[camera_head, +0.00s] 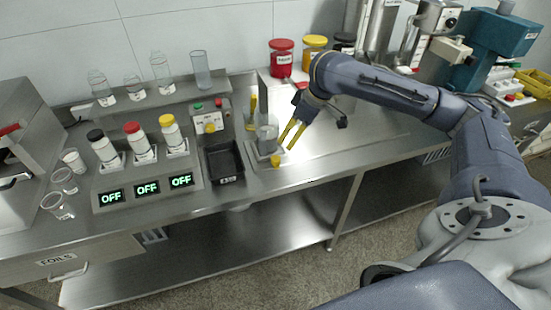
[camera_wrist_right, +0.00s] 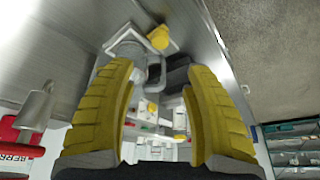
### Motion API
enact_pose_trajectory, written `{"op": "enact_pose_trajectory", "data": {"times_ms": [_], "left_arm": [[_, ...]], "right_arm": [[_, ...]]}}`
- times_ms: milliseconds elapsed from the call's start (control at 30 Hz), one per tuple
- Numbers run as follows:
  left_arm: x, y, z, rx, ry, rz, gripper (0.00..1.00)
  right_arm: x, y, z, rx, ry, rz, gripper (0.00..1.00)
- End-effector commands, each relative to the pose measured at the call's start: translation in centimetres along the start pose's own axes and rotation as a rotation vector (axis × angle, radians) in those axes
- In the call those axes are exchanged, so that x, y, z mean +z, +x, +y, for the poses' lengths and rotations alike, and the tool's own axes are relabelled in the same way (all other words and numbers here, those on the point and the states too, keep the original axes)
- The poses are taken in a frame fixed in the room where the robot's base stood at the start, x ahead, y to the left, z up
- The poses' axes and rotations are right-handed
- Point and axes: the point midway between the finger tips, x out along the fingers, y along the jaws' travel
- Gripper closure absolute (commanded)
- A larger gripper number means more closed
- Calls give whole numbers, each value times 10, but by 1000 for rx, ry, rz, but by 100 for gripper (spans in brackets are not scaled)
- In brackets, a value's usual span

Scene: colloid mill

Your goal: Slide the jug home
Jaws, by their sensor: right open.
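The grey see-through jug (camera_head: 267,137) stands upright at a square metal seat (camera_head: 258,158) on the steel bench. My left gripper is not in view.
A black tray (camera_head: 223,161) lies left of the jug. Further left stand three capped bottles (camera_head: 138,143) above displays reading OFF. Red (camera_head: 281,58) and yellow-lidded jars stand behind. The bench right of my gripper has free room.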

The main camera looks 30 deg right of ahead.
Motion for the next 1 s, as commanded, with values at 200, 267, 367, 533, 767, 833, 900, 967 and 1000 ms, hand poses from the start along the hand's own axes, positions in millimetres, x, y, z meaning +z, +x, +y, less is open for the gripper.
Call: {"op": "enact_pose_trajectory", "data": {"times_ms": [200,267,367,533,767,833,900,967,1000], "left_arm": [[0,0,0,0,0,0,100],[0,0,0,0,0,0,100],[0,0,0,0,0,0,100],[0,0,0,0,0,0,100],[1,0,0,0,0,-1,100],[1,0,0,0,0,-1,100],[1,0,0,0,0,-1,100],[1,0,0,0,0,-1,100],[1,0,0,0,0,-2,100]], "right_arm": [[0,43,-1,-4,2,-1,48],[1,54,-1,-3,2,-1,48],[0,72,-1,-3,2,-1,48],[0,99,-1,-3,3,0,48],[0,124,0,-1,1,1,48],[0,129,0,-1,2,1,48],[0,133,0,-1,2,1,48],[0,135,0,-1,1,1,48],[0,136,0,0,1,1,48]]}}
